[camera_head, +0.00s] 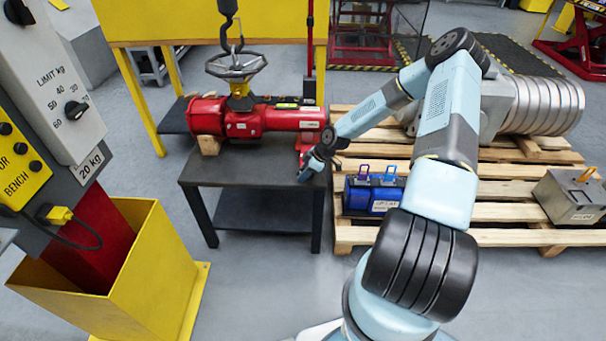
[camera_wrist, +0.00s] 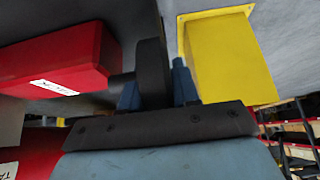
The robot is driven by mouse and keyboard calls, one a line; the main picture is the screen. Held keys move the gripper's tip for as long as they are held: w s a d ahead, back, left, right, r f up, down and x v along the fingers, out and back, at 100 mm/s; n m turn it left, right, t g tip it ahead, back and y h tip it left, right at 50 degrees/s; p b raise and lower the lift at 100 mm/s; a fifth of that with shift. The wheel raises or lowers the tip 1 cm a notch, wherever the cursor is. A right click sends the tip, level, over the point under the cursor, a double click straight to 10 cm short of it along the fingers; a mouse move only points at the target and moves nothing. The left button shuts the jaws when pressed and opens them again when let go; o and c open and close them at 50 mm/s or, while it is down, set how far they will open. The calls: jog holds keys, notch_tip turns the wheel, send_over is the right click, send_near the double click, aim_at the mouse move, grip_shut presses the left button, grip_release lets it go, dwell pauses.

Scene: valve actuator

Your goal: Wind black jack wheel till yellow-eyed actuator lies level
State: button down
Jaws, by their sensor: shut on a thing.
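The red actuator (camera_head: 255,122) lies lengthwise above the dark table (camera_head: 250,168). A yellow eye piece (camera_head: 240,100) sits on top of it, under a grey handwheel (camera_head: 236,65). Its left part rests on a wooden block (camera_head: 210,144). It looks close to level, but I cannot tell exactly. The red jack (camera_wrist: 60,60) is at the table's right end, under the actuator's right end. Its black wheel (camera_wrist: 152,70) stands on a short shaft. My gripper (camera_wrist: 156,92) is shut on the wheel, with one blue finger on each side. In the head view my gripper (camera_head: 310,168) partly hides the wheel.
A hook (camera_head: 228,12) hangs above the handwheel. A yellow bin (camera_head: 150,270) and a control panel (camera_head: 50,85) stand at the left. The floor before the table is clear.

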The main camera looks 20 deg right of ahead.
jog(key=shift+w+d, duration=0.1)
jog(key=shift+d, duration=0.15)
jog(key=c, duration=1.2)
grip_release()
jog(key=shift+o, duration=1.4)
jog(key=shift+a, duration=0.15)
jog(key=v, duration=1.3)
jog(key=shift+d+r, duration=0.2)
jog(key=shift+r, duration=0.05)
